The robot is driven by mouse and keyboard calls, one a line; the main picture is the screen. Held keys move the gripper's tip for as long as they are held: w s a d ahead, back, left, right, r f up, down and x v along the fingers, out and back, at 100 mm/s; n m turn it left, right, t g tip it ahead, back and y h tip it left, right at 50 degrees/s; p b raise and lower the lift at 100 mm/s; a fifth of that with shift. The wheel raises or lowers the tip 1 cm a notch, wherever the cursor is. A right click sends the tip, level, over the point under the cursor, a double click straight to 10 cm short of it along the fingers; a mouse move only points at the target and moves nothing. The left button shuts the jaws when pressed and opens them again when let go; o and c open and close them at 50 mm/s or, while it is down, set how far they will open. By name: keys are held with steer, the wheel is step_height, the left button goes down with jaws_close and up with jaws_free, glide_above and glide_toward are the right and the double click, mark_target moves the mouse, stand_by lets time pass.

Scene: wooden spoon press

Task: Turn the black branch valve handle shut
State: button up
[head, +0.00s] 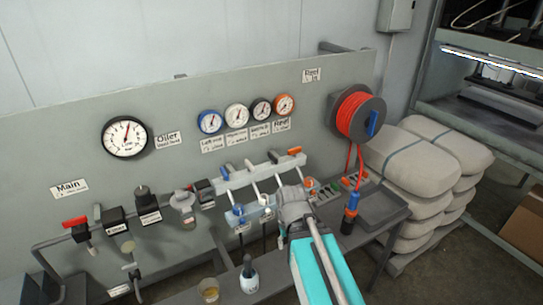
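The branch manifold (250,176) is a pale bar on the grey panel, with several small coloured valve handles along its top. The black branch valve handle (273,157) is a small dark piece near the right end, between a white handle (249,165) and an orange handle (294,151). My gripper (291,193) is in front of the manifold's lower right, below the black and orange handles in the picture. It appears apart from the black handle. My arm hides its fingertips, so I cannot tell whether they are open.
A blue handle (225,173) is at the manifold's left end. Above are a large gauge (124,137) and several small coloured gauges. A red hose reel (357,115) is to the right, with stacked sacks (425,150) beyond. A white bottle (249,278) and a jar (208,290) stand below.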

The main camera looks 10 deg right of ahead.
steer(key=shift+r, duration=0.1)
step_height(320, 180, up, 26)
steer(key=n+p, duration=0.4)
steer(key=p, duration=2.3)
glide_above(273, 156)
steer(key=shift+r+b, duration=0.1)
steer(key=shift+b, duration=0.2)
step_height(273, 156, down, 14)
steer(key=b, duration=1.3)
steer(key=shift+b, duration=0.4)
steer(key=shift+r, duration=0.1)
